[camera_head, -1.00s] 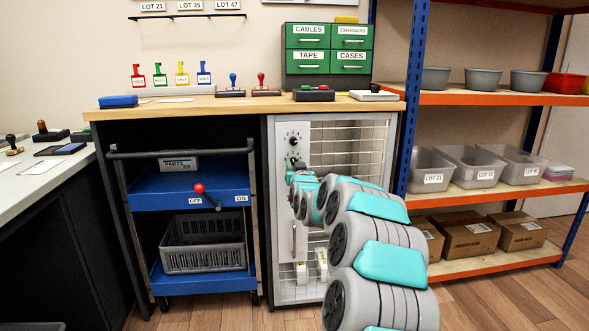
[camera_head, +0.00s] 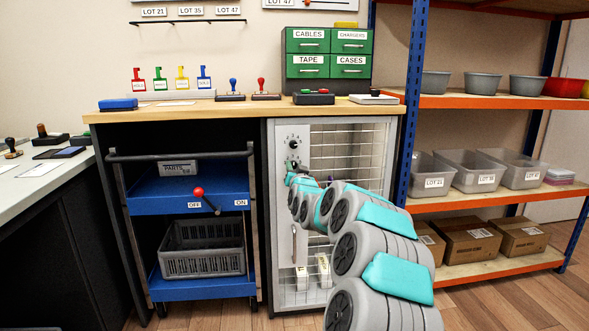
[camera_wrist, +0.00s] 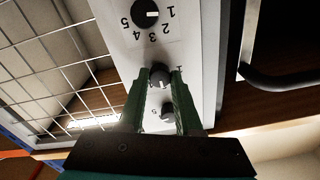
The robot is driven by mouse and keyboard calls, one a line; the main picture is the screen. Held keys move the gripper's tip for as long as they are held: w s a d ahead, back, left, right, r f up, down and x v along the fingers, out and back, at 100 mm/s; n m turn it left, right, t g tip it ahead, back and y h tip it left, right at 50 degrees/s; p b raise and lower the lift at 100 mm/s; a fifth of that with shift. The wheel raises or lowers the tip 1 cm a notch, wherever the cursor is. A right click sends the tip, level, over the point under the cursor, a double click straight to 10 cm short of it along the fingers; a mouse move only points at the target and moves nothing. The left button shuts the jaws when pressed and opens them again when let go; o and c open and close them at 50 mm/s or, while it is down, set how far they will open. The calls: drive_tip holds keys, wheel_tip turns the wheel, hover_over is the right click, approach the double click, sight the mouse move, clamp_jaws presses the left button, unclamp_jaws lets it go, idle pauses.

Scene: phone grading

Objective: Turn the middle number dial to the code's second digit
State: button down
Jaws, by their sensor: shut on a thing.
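A light grey panel (camera_head: 285,217) on the wire-fronted cabinet carries a column of round black dials. The top dial (camera_wrist: 148,12) shows with printed digits 1 to 5 around it in the wrist view, its white mark facing the 1; the head view shows it too (camera_head: 293,144). The middle dial (camera_wrist: 160,75) is between the green fingers of my gripper (camera_wrist: 161,80), which is shut on it. Its white mark points down in the wrist view; most of its digits are hidden. A lower dial (camera_wrist: 168,112) shows between the fingers. In the head view my gripper (camera_head: 291,166) partly hides the middle dial.
A wire mesh door (camera_head: 350,135) lies beside the panel. A blue cart (camera_head: 172,203) with a dark handle (camera_head: 180,153) stands left of the cabinet. A shelf rack post (camera_head: 414,100) is close on the right. The wooden worktop (camera_head: 200,108) runs above.

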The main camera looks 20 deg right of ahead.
drive_tip(key=c, duration=0.6)
unclamp_jaws()
drive_tip(key=v, duration=0.7)
drive_tip(key=shift+s, duration=0.35)
drive_tip(key=shift+a, duration=0.15)
